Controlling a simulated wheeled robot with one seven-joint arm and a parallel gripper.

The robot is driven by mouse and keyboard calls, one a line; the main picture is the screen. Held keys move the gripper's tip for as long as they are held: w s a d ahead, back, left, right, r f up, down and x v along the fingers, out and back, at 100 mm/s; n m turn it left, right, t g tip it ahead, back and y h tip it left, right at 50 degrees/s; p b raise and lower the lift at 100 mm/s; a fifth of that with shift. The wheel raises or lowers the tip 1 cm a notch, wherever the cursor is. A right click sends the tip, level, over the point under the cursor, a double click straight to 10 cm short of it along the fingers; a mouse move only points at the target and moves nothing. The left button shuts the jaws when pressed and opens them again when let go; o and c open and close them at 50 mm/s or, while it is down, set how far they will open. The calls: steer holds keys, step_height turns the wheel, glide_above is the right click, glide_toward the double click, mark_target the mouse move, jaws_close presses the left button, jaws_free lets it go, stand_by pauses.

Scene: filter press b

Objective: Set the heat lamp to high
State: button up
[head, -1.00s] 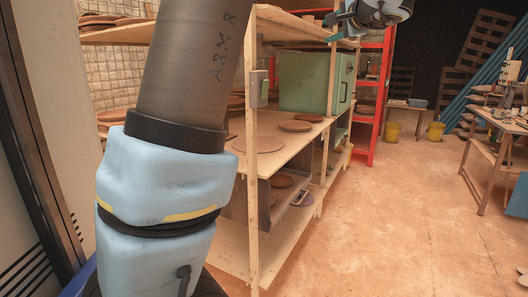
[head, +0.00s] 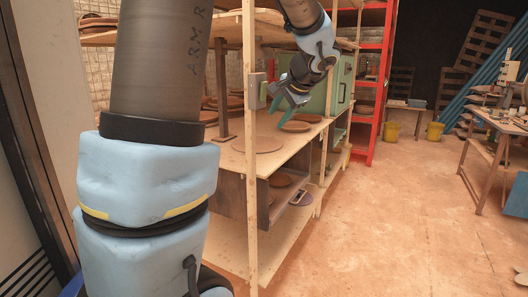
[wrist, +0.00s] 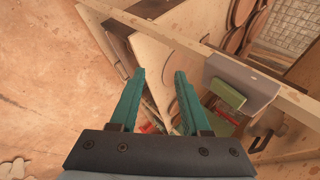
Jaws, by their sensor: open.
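A small grey box (head: 256,90) with a green part on its face is fixed to the front wooden post of the shelf. In the wrist view the grey box (wrist: 250,80) is to the right, and its raised green switch (wrist: 228,93) shows clearly. I cannot read any marking on it. My gripper (head: 279,106), with teal fingers, is just right of the box in the head view. In the wrist view my gripper (wrist: 160,73) is open and empty, with its right finger apart from the switch. I cannot make out the heat lamp itself for certain.
The wooden shelf (head: 290,150) holds several brown discs. A green cabinet (head: 342,85) stands behind my gripper, and a red rack (head: 372,90) is farther back. A worktable (head: 500,125) is at the right. The floor (head: 400,220) between is clear.

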steer(key=s+a+f+n+g+h, duration=0.1)
steer(key=s+a+f+n+g, duration=0.1)
steer(key=s+f, duration=0.3)
steer(key=s+a+f+n+g+h, duration=0.1)
steer(key=s+a+f+n, duration=0.3)
steer(key=s, duration=0.4)
steer(key=s+a+f+n+g+h+p, duration=0.1)
steer(key=s+a+f+n+g+h, duration=0.1)
steer(key=s+f, duration=0.5)
steer(key=a+f+n+g, duration=0.1)
steer(key=a, duration=0.1)
steer(key=shift+s+a+f, duration=0.2)
steer(key=shift+s+a, duration=0.15)
